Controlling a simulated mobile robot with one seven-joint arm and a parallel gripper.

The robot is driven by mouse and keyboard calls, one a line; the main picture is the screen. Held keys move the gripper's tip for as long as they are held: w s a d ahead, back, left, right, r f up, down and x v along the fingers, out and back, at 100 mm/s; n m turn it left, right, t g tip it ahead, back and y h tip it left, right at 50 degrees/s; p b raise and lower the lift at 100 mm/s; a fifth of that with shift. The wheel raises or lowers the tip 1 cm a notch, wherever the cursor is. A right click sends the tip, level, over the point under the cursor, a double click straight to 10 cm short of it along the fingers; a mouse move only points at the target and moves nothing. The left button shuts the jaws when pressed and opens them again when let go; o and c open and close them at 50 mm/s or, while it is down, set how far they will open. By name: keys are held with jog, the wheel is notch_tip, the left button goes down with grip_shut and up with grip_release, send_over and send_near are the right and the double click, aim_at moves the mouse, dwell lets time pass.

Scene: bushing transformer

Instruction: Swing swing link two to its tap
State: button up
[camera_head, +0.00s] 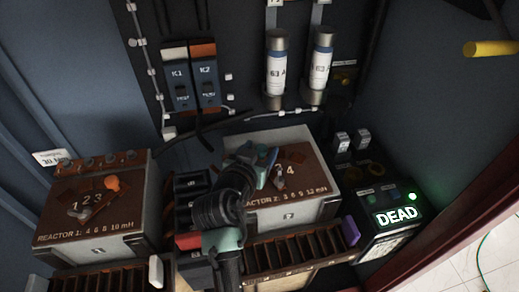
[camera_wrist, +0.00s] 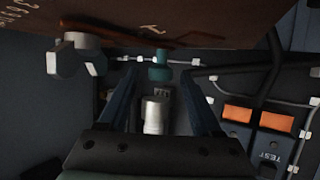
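Reactor 2 (camera_head: 300,212) is a white box with a brown top, right of centre in the head view. Tap marks 3 and 4 show on it; the others are behind my gripper (camera_head: 264,160). In the wrist view, the brown board (camera_wrist: 200,18) runs along the upper edge, with a silver fitting (camera_wrist: 75,55) at its left. A teal knob (camera_wrist: 160,70) hangs below the board, between and beyond the tips of my dark blue fingers. They stand apart, and I see nothing gripped. Whether the knob belongs to swing link two is unclear; the link is mostly hidden.
Reactor 1 (camera_head: 70,222) stands at left, with an orange knob (camera_head: 112,183). Slotted racks (camera_head: 290,252) lie in front. Contactors K1 (camera_head: 178,85) and K2 (camera_head: 206,83) and two fuses (camera_head: 277,65) are on the back panel. A green-lit DEAD indicator (camera_head: 396,216) is at right.

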grip_shut()
dwell(1.3)
